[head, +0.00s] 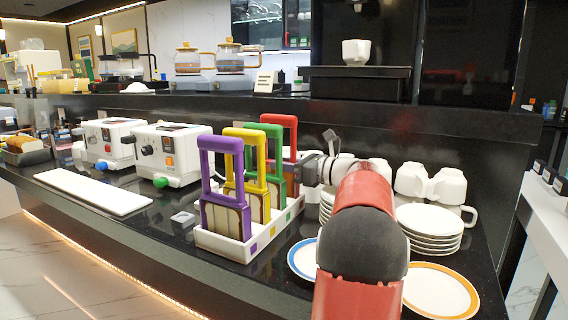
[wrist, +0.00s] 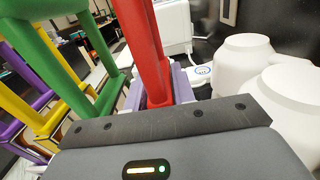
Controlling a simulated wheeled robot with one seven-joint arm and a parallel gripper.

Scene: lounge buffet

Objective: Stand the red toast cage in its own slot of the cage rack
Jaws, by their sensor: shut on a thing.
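The red toast cage (head: 293,132) is upright at the far end of the white cage rack (head: 225,252), behind the green cage (head: 275,160). My gripper (head: 311,172) is shut on the red cage, coming from the right. In the wrist view the red bars (wrist: 146,45) rise just beyond the gripper's dark edge. The red cage's bottom is hidden, so I cannot tell whether it is seated in its slot or held just above it. The yellow cage (head: 232,160) and purple cage (head: 206,170) stand in the rack nearer the front.
Stacked white plates (head: 430,240) and cups (head: 440,185) stand right of the rack, close to my arm. An orange-rimmed plate (head: 440,290) and a blue-rimmed plate (head: 302,260) lie in front. Two toasters (head: 175,150) and a white board (head: 93,192) are to the left.

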